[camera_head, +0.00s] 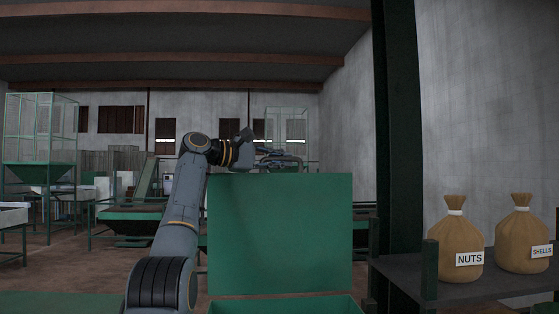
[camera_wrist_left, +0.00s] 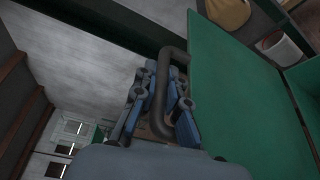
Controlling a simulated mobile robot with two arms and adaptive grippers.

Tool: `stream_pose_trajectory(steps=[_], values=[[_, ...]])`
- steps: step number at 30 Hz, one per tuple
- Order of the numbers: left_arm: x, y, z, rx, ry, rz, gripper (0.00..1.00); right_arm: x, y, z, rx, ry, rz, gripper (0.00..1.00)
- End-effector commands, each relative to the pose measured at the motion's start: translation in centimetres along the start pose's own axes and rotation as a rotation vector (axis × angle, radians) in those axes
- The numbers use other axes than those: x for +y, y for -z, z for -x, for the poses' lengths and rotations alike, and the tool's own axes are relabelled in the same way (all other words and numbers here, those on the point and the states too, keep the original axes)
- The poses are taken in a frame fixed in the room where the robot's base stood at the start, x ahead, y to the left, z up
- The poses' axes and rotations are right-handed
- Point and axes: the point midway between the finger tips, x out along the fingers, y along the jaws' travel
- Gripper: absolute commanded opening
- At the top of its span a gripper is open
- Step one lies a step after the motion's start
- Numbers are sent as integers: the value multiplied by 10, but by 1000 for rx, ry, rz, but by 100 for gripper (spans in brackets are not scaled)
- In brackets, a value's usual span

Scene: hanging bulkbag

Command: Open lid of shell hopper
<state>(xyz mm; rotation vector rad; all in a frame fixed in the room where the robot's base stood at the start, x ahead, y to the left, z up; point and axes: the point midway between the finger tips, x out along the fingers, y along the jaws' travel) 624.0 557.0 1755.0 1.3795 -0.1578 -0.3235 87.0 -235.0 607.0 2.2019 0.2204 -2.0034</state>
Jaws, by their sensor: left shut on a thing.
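The green lid (camera_head: 280,235) stands upright and raised in the head view, above the open rim of the green shell hopper (camera_head: 285,305) at the bottom edge. My left gripper (camera_head: 285,161) is at the lid's top edge, partly behind it. In the left wrist view, the left gripper (camera_wrist_left: 160,105) is shut on a dark bent handle (camera_wrist_left: 172,62) beside the green lid (camera_wrist_left: 235,85). The hopper's inside is mostly out of frame. My right gripper is in neither view.
A dark post (camera_head: 392,130) rises right of the lid. A shelf (camera_head: 400,272) holds two brown sacks, one labelled NUTS (camera_head: 457,240) and one labelled SHELLS (camera_head: 522,235). Green-framed machines and tables (camera_head: 40,172) stand farther back at left.

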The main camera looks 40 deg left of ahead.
Motion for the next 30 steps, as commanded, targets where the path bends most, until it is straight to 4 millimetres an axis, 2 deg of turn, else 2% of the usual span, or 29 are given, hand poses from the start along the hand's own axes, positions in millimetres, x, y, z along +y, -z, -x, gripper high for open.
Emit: stream_pose_trajectory(steps=[10,11,12,14,15,24,26,30], values=[[-1,2,0,4,3,1,0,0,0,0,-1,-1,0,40],[-1,2,0,4,3,1,14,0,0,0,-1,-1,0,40],[-1,2,0,4,3,1,22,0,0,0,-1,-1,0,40],[-1,2,0,3,3,1,34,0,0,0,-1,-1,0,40],[-1,2,0,3,2,1,36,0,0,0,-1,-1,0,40],[-1,1,2,2,3,1,36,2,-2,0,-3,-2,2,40],[-1,2,6,3,1,1,36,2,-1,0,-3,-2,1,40],[-1,2,28,6,0,-1,36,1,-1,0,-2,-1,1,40]])
